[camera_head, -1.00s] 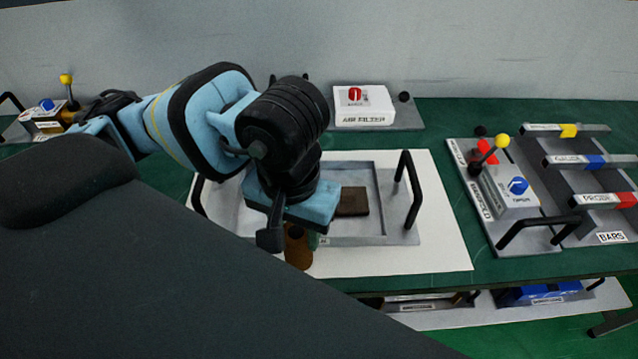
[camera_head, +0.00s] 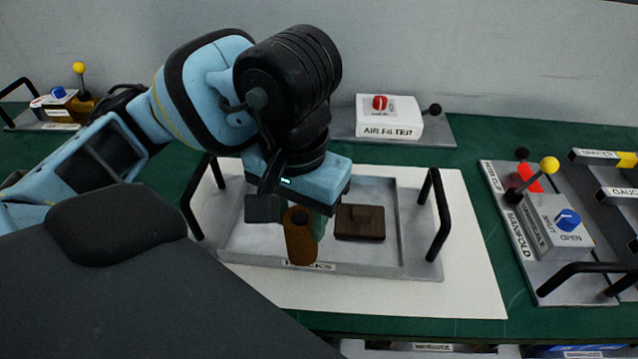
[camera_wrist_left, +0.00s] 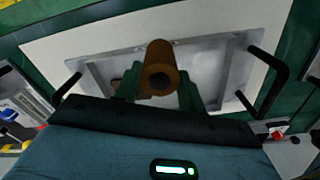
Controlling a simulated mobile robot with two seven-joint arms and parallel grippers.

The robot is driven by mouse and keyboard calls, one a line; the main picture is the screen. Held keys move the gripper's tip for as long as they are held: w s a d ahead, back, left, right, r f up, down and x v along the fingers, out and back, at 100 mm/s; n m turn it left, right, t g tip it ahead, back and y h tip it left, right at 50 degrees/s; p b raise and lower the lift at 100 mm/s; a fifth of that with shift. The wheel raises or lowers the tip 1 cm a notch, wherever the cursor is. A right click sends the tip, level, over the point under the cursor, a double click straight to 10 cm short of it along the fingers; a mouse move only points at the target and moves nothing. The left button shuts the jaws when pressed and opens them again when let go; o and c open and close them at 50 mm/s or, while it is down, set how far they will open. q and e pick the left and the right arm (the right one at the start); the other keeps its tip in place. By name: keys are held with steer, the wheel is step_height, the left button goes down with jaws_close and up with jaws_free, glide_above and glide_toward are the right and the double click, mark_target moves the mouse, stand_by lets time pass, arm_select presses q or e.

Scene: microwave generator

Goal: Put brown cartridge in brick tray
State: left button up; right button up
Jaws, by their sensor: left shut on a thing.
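The brown cartridge (camera_head: 300,240) is a cylinder held by my left gripper (camera_head: 308,222) above the front part of the grey brick tray (camera_head: 420,262). The tray has black handles at both ends and a partly hidden label on its front. In the left wrist view the brown cartridge (camera_wrist_left: 160,72) sits between the two green fingers of my left gripper (camera_wrist_left: 160,88), its round end with a dark hole facing the camera. A dark brown brick (camera_head: 360,222) lies in the tray, right of the cartridge. My right gripper is not in view.
The tray stands on a white sheet (camera_head: 470,280) on a green table. An air filter unit (camera_head: 390,118) is behind it, a manifold unit (camera_head: 550,240) to the right. The tray's black handles (camera_head: 437,215) stick up at its ends.

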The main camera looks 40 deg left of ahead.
arm_select(q)
steer(key=w+a, duration=0.4)
steer(key=w, duration=0.4)
steer(key=shift+w+f, duration=0.2)
steer(key=shift+f, duration=0.2)
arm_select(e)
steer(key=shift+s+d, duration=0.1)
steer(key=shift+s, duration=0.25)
arm_select(q)
steer(key=f, duration=0.1)
steer(key=f+p, duration=0.1)
steer(key=f, duration=0.1)
steer(key=shift+w+a+f, duration=0.15)
steer(key=shift+w+f, duration=0.05)
steer(key=shift+w, duration=0.15)
steer(key=shift+f, duration=0.1)
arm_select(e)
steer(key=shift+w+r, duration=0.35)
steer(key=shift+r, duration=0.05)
arm_select(q)
steer(key=shift+f, duration=0.1)
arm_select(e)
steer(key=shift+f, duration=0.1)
